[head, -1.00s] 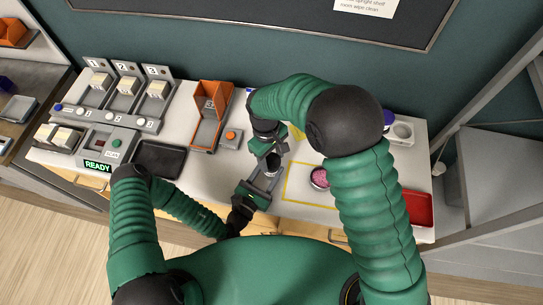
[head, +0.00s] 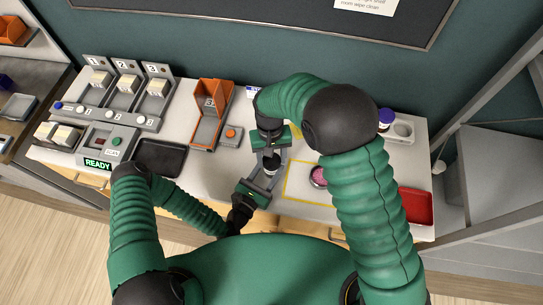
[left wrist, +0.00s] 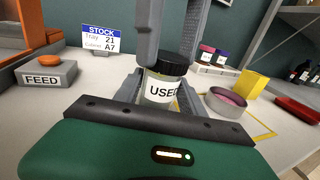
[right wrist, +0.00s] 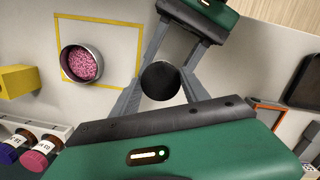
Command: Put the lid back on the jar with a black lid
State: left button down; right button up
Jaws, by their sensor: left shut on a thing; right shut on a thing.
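The jar (left wrist: 157,92) is small and upright, with a white label reading "USED". My left gripper (head: 262,178) is low on the bench front and shut around the jar's body. The black lid (left wrist: 167,64) sits on top of the jar's mouth; it also shows from above as a dark disc in the right wrist view (right wrist: 161,80). I cannot tell whether it is fully seated. My right gripper (head: 270,156) comes from above, and its grey fingers are shut on the lid's sides. The head view mostly hides the jar behind the grippers.
A round dish of pink beads (right wrist: 82,64) stands inside a yellow outline (right wrist: 138,55), close to the jar. A yellow block (left wrist: 249,84) and capped bottles (right wrist: 35,148) are behind. The feed button (left wrist: 46,66), orange bin (head: 210,112) and black tray (head: 160,157) are left; a red tray (head: 418,207) is right.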

jog(key=m, duration=0.3)
jog(key=shift+a+m+y, duration=0.1)
jog(key=shift+m+y, duration=0.2)
jog(key=shift+m, duration=0.1)
jog(key=m, duration=0.5)
jog(key=shift+a+m+y, duration=0.15)
jog(key=shift+m+y, duration=0.15)
jog(key=o, duration=1.3)
notch_tip(320, 180, up, 5)
jog(key=shift+f, duration=0.2)
